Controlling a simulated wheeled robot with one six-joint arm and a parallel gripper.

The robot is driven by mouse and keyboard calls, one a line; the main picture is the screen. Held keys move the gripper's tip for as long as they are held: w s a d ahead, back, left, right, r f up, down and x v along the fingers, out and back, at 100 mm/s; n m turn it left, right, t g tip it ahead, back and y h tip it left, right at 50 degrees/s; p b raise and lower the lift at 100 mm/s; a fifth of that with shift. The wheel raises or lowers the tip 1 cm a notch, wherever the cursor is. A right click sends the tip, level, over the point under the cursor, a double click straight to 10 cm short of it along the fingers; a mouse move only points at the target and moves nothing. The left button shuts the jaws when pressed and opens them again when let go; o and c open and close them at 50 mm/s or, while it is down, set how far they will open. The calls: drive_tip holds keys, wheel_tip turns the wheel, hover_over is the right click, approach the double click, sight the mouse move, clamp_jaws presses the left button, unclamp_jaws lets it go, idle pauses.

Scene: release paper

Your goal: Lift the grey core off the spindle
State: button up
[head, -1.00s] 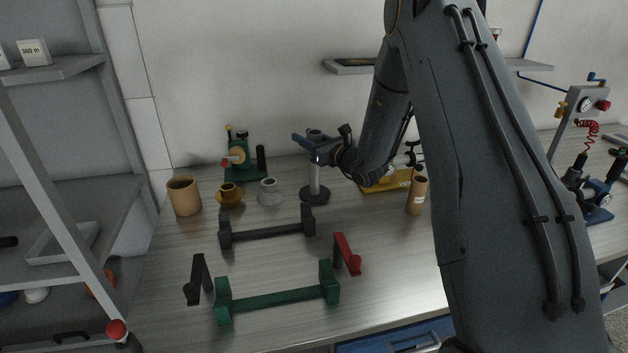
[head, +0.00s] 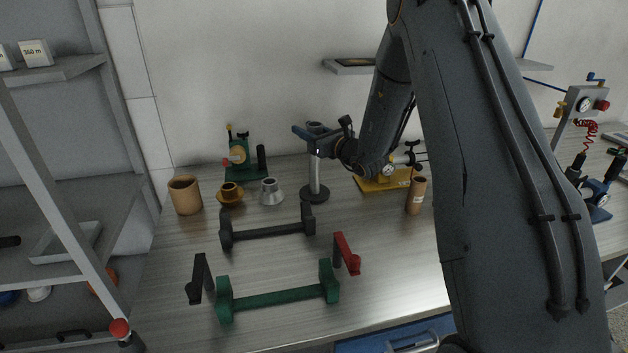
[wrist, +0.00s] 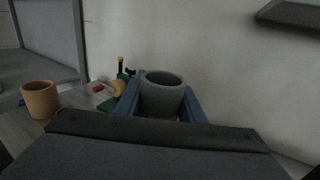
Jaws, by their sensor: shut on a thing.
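The grey core (wrist: 162,95) is a hollow grey tube, held upright between the blue fingers of my gripper (wrist: 163,108) in the wrist view. In the head view my gripper (head: 312,133) is shut on the core (head: 316,126), whose top rim shows above the fingers. The spindle (head: 315,178) is a metal post on a round dark base, standing upright directly below the gripper. Whether the post's tip is still inside the core is hidden by the gripper.
A tan cardboard tube (head: 185,195), a brass flanged part (head: 230,194) and a grey cone (head: 271,192) stand left of the spindle. A brown roll (head: 416,196) stands right. Black (head: 267,231) and green (head: 278,298) stands lie in front. A wall shelf (head: 350,66) is above.

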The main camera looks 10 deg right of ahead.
wheel_tip(320, 180, up, 6)
drive_tip(key=shift+f+p, duration=0.1)
drive_tip(key=shift+p, duration=0.8)
drive_tip(key=shift+d, duration=0.1)
idle(0.4)
